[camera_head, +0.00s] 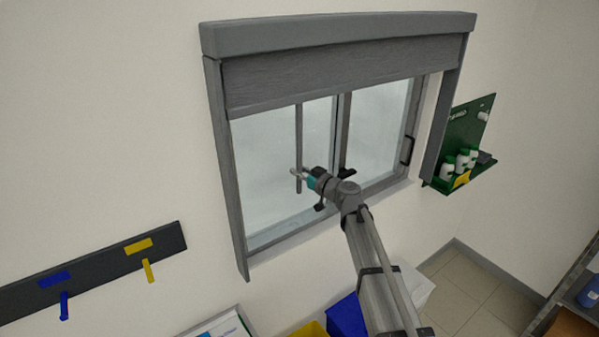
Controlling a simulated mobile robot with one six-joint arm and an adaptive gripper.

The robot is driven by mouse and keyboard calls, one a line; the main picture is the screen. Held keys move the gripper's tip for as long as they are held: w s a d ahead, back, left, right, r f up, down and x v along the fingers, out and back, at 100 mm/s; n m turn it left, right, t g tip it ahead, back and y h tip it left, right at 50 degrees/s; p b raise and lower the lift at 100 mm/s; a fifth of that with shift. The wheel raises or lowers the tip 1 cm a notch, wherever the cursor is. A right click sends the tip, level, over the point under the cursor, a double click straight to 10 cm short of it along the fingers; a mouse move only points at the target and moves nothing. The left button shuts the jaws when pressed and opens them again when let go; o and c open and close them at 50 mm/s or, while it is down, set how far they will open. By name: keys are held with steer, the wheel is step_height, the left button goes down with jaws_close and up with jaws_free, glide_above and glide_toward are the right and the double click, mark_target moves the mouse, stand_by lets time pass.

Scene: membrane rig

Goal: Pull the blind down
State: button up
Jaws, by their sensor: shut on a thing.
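The grey blind (340,73) hangs in its frame below the grey top box (340,32). It covers only the upper part of the window; its lower edge is well above the sill. A thin grey pull rod (299,130) hangs from the blind's lower edge in front of the glass. My gripper (298,174) is at the lower end of the rod and is shut on it. The fingers are small in view, and the exact contact is hard to make out.
The window glass (265,180) is bare below the blind. A green shelf (470,140) with white bottles is on the wall at the right. A dark rail (100,268) with blue and yellow hooks is at the lower left. Blue (346,318) and yellow bins stand below the window.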

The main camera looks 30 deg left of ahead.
steer(key=shift+f, duration=0.1)
jaws_close()
step_height(320, 180, down, 58)
steer(key=b, duration=5.8)
steer(key=shift+s, duration=0.15)
steer(key=shift+f, duration=0.1)
steer(key=o, duration=0.8)
jaws_free()
steer(key=shift+o, duration=0.2)
steer(key=s+d, duration=0.2)
steer(key=d, duration=0.9)
steer(key=shift+d, duration=0.4)
steer(key=shift+s, duration=0.1)
